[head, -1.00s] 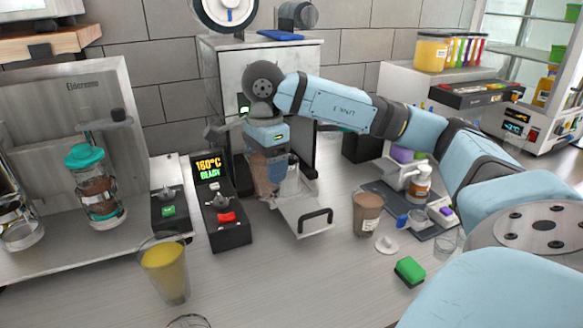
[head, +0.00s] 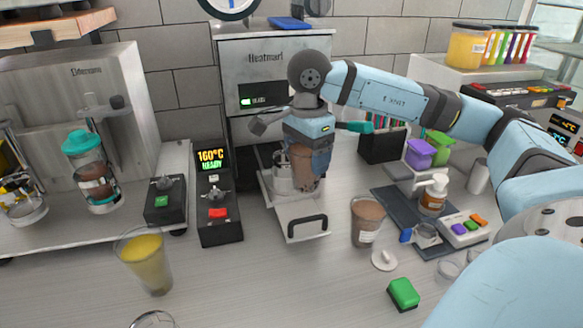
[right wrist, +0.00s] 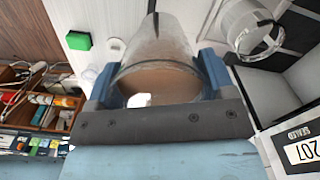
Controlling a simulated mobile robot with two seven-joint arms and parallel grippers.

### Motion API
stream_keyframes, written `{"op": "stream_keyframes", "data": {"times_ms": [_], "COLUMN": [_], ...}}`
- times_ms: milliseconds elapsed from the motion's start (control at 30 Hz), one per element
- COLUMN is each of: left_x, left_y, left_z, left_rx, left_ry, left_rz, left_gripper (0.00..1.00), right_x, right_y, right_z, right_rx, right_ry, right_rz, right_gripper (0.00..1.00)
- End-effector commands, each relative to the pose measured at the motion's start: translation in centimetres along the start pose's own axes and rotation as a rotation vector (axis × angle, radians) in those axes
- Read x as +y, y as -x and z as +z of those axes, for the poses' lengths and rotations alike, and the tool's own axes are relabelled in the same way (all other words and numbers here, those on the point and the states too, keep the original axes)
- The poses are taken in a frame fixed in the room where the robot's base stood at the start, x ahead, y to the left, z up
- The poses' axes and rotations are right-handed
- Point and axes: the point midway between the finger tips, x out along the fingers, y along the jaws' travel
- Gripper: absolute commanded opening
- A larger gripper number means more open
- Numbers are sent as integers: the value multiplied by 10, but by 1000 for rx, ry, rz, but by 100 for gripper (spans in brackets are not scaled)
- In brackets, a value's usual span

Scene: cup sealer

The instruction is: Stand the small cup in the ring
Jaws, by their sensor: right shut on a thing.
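The small cup (head: 304,172), clear with a brown drink in it, is held upright in my right gripper (head: 308,152). In the right wrist view, the cup (right wrist: 158,62) sits between the two blue fingers of the gripper (right wrist: 158,82), which are shut on it. The clear ring (head: 280,184) is at the pulled-out drawer of the sealer (head: 300,222). In the head view the cup is in front of the ring and to its right, partly hiding it. In the right wrist view the ring (right wrist: 250,28) is apart from the cup, at the upper right. My left gripper is not in view.
The sealer body (head: 265,70) stands behind the drawer. A black control box (head: 218,212) is to the left. Another cup of brown drink (head: 366,222) stands right of the drawer. A yellow drink (head: 148,262) and a green sponge (head: 403,294) are in front.

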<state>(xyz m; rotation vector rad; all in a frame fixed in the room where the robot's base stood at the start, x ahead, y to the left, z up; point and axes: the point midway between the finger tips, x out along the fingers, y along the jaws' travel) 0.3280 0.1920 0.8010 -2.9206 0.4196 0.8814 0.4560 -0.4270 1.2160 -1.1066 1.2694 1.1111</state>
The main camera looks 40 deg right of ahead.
Motion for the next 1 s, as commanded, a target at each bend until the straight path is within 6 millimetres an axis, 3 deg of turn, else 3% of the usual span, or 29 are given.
{"op": "stream_keyframes", "data": {"times_ms": [167, 600, 800, 867, 1000], "left_x": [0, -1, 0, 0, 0], "left_y": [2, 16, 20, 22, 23], "left_z": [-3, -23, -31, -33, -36], "left_rx": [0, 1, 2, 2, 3], "left_ry": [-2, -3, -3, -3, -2], "left_rz": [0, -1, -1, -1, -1], "left_gripper": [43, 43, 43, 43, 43], "right_x": [-12, -117, -157, -168, -166], "right_y": [2, 4, 3, 4, -21], "right_z": [-5, -48, -64, -68, -69], "right_rx": [-2, -1, -2, -1, 1], "right_ry": [1, 0, 1, 1, 4], "right_rz": [0, 0, 0, 0, 3], "right_gripper": [44, 44, 44, 44, 44]}}
